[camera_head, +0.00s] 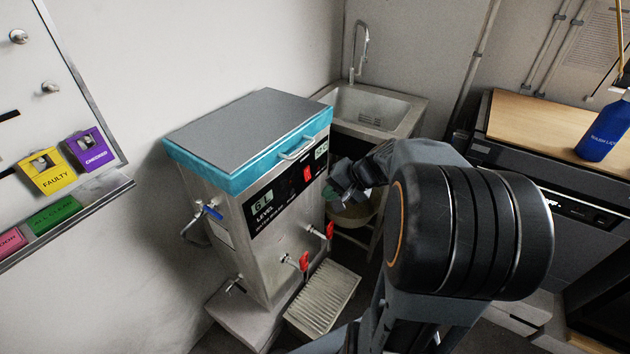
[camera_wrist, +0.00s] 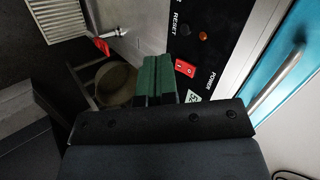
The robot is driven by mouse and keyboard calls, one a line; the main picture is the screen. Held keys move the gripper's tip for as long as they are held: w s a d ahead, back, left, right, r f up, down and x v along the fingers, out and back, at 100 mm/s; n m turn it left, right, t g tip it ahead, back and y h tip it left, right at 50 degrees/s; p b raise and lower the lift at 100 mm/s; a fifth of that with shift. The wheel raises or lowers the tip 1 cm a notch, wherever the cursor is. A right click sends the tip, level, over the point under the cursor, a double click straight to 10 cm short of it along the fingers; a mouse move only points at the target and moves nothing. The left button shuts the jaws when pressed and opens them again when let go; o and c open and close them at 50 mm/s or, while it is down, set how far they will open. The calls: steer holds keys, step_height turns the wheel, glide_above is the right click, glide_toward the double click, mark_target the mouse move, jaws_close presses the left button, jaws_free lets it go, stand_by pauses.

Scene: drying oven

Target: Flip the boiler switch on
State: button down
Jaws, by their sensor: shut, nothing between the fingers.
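The boiler (camera_head: 225,220) is a steel box with a grey lid and a teal rim. Its black front panel (camera_head: 268,207) carries a red rocker switch (camera_head: 307,173), which also shows in the wrist view (camera_wrist: 185,68) beside the word POWER. Whether the switch is on or off I cannot tell. My gripper (camera_head: 337,188) is in front of the panel, to the right of the switch in the head view. In the wrist view its green fingers (camera_wrist: 158,62) are shut and empty, just left of the switch. I cannot tell whether they touch the panel.
Two red-handled taps (camera_head: 303,262) stick out below the panel, above a slatted drip tray (camera_head: 322,298). A lid handle (camera_head: 297,150) juts from the teal rim. A sink (camera_head: 375,105) stands behind. A blue bottle (camera_head: 604,132) is on the right counter.

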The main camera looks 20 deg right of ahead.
steer(key=w+d+m+t, duration=0.2)
steer(key=d+m+t, duration=0.1)
steer(key=d, duration=0.5)
steer(key=shift+w, duration=0.4)
steer(key=shift+f, duration=0.15)
steer(key=b, duration=0.2)
glide_toward(309, 178)
steer(key=s+f+x, duration=0.1)
steer(key=x, duration=0.5)
steer(key=shift+w+a+r+p, duration=0.15)
steer(key=shift+w+a+p, duration=0.2)
steer(key=shift+w, duration=0.45)
